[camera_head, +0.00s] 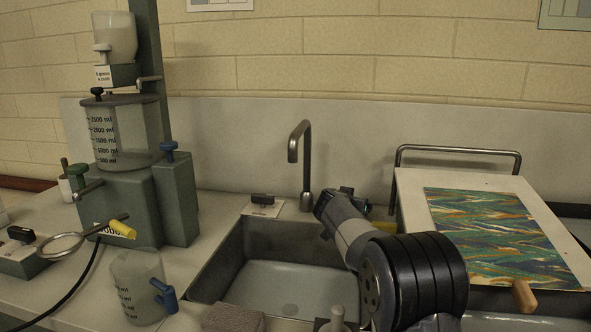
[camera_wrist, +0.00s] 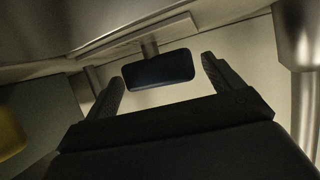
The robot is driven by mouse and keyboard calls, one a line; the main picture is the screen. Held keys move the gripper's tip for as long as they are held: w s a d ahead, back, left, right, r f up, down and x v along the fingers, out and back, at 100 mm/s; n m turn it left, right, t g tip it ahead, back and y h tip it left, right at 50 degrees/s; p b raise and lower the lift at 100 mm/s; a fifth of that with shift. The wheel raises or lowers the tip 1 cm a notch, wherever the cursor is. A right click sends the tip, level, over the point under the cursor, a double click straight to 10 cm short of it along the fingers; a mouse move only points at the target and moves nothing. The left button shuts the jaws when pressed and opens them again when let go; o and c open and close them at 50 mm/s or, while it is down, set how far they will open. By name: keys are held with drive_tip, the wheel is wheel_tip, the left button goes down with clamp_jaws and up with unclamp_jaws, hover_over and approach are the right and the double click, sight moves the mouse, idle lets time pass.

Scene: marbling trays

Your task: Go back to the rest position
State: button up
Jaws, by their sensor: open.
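My gripper (camera_head: 338,200) is beside the tap (camera_head: 303,160), over the back right of the sink, and partly hidden by my wrist in the head view. In the wrist view my gripper (camera_wrist: 163,78) is open, its two dark fingers spread apart. A dark rounded handle (camera_wrist: 158,68) on a short grey stem shows between the fingertips, with a gap on both sides. Nothing is held. I cannot tell for sure which handle in the head view this is.
The sink (camera_head: 225,262) lies left of my arm. A marbled sheet (camera_head: 500,235) on a pale board (camera_head: 410,205) is at the right. A jug (camera_head: 138,285) and a green dispenser (camera_head: 130,200) stand at the left. A small dark lever (camera_head: 263,199) sits behind the sink.

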drive_tip(key=m+h+p, duration=0.1)
drive_tip(key=m+g+h+p, duration=0.1)
drive_tip(key=p, duration=0.1)
drive_tip(key=shift+r+g, duration=0.25)
drive_tip(key=shift+g, duration=0.05)
drive_tip(key=m+g+h+p, duration=0.1)
drive_tip(key=m+p, duration=0.1)
drive_tip(key=p, duration=0.1)
drive_tip(key=shift+h, duration=0.4)
drive_tip(key=m+g+h+p, duration=0.2)
drive_tip(key=m+g+p, duration=0.1)
drive_tip(key=p, duration=0.7)
drive_tip(key=shift+m+g, duration=0.3)
drive_tip(key=shift+f+m+g+h+p, duration=0.3)
drive_tip(key=shift+h+p, duration=0.1)
drive_tip(key=shift+p, duration=0.3)
drive_tip(key=shift+a+r, duration=0.1)
drive_tip(key=shift+a, duration=0.05)
